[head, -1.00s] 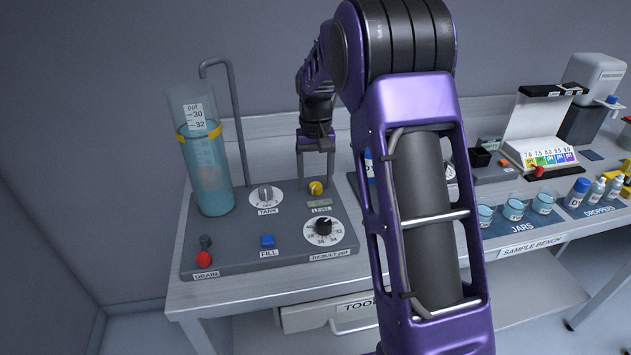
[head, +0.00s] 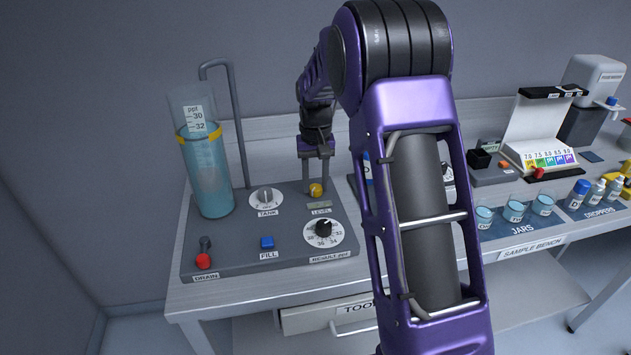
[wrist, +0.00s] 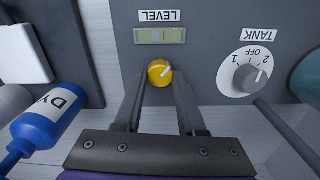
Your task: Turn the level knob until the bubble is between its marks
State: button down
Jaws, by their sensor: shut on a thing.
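The yellow level knob (head: 316,190) sits on the grey panel, below the back edge and above the LEVEL label in the head view. In the wrist view the knob (wrist: 160,73) shows a pale pointer line slanting to the upper right. My gripper (wrist: 161,80) is shut on the knob, one finger on each side. In the head view my gripper (head: 317,180) comes down onto it from above. The greenish level vial (wrist: 160,36) lies beside the knob, with dark mark lines. It also shows small in the head view (head: 320,204). I cannot tell exactly where the bubble stands.
A tall water cylinder (head: 207,175) stands at left.

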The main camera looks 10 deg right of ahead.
aim_at(316, 186)
jog(key=shift+m+p, duration=0.45)
jog(key=shift+m, duration=0.85)
jog(key=c, duration=0.5)
grip_release()
jog(key=shift+r, duration=0.1)
notch_tip(316, 186, up, 17)
jog(key=p, duration=0.1)
jog(key=shift+r+p, duration=0.2)
jog(key=shift+p, duration=0.2)
